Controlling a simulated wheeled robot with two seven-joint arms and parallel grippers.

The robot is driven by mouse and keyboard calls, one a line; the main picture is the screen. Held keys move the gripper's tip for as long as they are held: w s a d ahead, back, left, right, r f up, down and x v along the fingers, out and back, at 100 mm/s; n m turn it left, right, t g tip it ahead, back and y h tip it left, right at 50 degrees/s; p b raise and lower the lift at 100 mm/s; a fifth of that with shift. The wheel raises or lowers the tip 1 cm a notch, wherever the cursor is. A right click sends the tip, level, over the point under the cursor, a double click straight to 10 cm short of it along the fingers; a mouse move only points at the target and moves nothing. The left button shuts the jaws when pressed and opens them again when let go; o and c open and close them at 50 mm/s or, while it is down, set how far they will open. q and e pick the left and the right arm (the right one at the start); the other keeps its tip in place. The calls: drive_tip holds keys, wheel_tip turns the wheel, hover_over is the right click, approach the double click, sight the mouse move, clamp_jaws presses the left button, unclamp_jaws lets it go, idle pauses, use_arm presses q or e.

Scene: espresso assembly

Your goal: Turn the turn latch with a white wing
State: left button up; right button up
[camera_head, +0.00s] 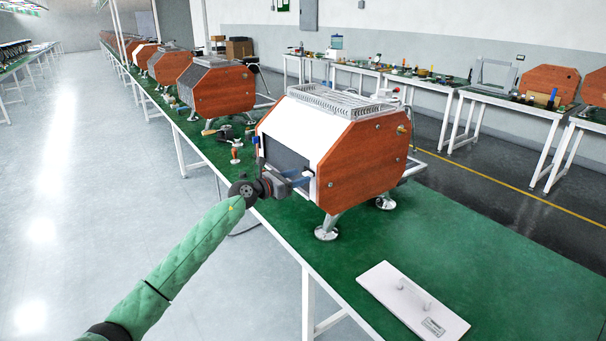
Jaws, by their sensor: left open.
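My left gripper (300,179) is at the front of the nearest espresso machine (362,158), beside the dark front panel and near the edge of the wooden side panel. Its blue fingers are open. A small white piece (308,172) shows right at the fingertips; it may be the white wing of the turn latch, but it is too small to tell. The latch body is not clearly seen. I cannot tell whether the fingers touch the white piece. My right gripper is not in view.
The machine stands on metal feet (326,232) on a green-topped table (480,262). A white plate (412,300) with small fittings lies at the front right. Small tools (236,152) lie behind the gripper. More machines (216,88) line the table farther back.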

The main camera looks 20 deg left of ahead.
sight(306, 172)
use_arm(q)
drive_tip(key=shift+x, duration=1.3)
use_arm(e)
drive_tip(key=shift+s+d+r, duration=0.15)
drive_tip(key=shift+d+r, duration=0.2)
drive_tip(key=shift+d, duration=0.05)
